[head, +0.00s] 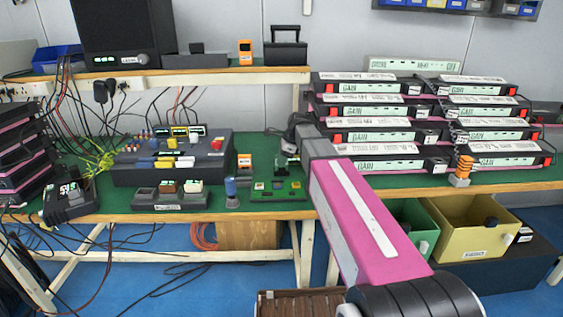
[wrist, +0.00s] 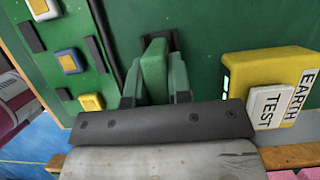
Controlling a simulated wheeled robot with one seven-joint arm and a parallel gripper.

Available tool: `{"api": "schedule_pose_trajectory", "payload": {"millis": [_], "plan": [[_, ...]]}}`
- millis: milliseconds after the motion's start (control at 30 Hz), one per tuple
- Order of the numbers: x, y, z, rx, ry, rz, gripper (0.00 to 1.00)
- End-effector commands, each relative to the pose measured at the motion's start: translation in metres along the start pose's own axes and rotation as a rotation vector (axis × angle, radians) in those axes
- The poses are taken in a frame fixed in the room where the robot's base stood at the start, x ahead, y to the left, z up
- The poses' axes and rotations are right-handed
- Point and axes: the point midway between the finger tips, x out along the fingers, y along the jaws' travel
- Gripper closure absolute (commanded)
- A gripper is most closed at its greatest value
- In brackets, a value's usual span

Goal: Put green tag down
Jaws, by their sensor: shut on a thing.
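The green tag (wrist: 154,68) is a small green block in the wrist view. My gripper (wrist: 155,84) is shut on it, with one green finger on each side. The tag is over the green surface (wrist: 205,35), beside a dark piece at its far end. I cannot tell whether the tag touches the surface. In the head view my gripper (head: 287,160) is small and partly hidden, at the end of my pink arm, just behind the green board (head: 265,196). The tag is too small to make out there.
A yellow box (wrist: 262,80) labelled EARTH TEST stands close to the right of my gripper. A board with several coloured buttons (wrist: 70,62) lies to the left. Stacked transceivers (head: 372,137) stand on the right of the bench. A large grey-black console (head: 140,172) stands left.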

Motion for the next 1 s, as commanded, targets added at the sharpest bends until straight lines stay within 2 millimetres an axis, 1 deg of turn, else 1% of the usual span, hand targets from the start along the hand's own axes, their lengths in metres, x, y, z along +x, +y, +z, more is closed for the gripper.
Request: {"api": "schedule_pose_trajectory", "payload": {"millis": [67, 433, 467, 500, 533, 867, 1000], "plan": [[0.005, 0.000, -0.002, 0.000, 0.000, 0.000, 1.00], [0.008, 0.000, -0.003, -0.001, 0.000, -0.001, 1.00], [0.008, 0.000, -0.003, -0.001, 0.000, -0.001, 0.72], [0.007, 0.000, -0.003, -0.001, 0.000, -0.001, 0.59], [0.007, 0.000, -0.003, -0.001, 0.000, -0.001, 0.56], [0.005, 0.000, -0.002, -0.001, 0.000, -0.001, 0.56], [-0.007, 0.000, -0.002, 0.000, 0.000, -0.002, 0.56]]}}
